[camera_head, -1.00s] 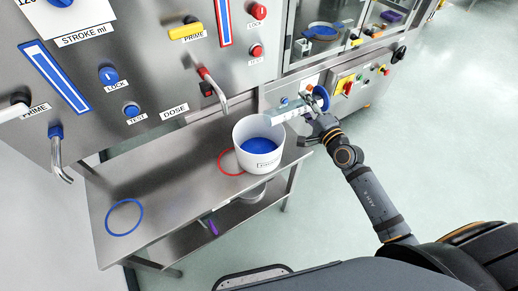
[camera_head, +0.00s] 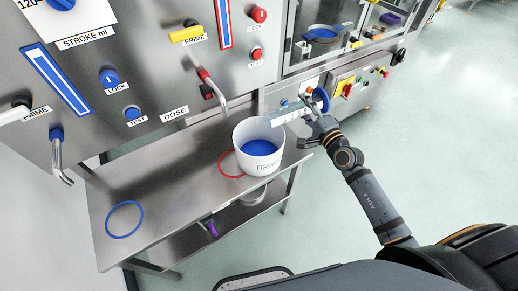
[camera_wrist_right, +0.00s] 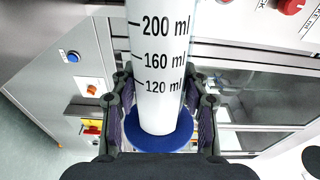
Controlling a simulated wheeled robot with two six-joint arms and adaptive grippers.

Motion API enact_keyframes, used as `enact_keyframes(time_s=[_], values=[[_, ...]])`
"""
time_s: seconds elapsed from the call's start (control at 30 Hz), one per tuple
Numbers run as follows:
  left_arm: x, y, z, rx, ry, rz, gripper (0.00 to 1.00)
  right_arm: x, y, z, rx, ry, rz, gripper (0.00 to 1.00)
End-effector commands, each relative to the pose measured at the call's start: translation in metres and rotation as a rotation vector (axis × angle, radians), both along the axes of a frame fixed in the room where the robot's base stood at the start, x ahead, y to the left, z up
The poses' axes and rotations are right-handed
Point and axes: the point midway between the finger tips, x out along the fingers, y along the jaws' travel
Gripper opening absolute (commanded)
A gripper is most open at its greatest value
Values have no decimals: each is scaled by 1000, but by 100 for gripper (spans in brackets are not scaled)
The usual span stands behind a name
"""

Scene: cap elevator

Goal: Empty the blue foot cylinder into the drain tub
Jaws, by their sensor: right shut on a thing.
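The blue foot cylinder (camera_head: 290,115) is clear with a scale and lies tipped over, nearly level, with its mouth end at the rim of the white tub. My right gripper (camera_head: 318,112) is shut around it near its blue foot (camera_head: 320,99). In the right wrist view the cylinder (camera_wrist_right: 160,60) stands between both fingers, its marks 200, 160 and 120 ml facing me, and no coloured liquid shows inside. The white drain tub (camera_head: 262,165) stands upright on the bench and holds blue liquid (camera_head: 258,147). Its label is too small to read surely. My left gripper is not in view.
The steel bench (camera_head: 165,195) carries a red ring (camera_head: 229,166) beside the tub and a blue ring (camera_head: 124,220) at the left. A spout with a red collar (camera_head: 213,90) hangs behind the tub. A second, blue-collared spout (camera_head: 59,160) hangs at the left.

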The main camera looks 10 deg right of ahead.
Motion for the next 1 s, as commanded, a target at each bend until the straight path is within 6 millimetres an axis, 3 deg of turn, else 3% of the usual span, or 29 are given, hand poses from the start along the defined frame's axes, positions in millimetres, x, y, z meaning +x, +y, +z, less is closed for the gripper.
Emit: enact_keyframes(time_s=[0.43, 0.67, 1.0], values=[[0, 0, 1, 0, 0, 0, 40, 0, 0, 1, 3, 0, 0, 5], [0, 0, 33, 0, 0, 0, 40, 1, -3, 27, 265, 60, -1, 5], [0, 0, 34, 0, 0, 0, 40, 1, -3, 27, 351, 80, 0, 5]])
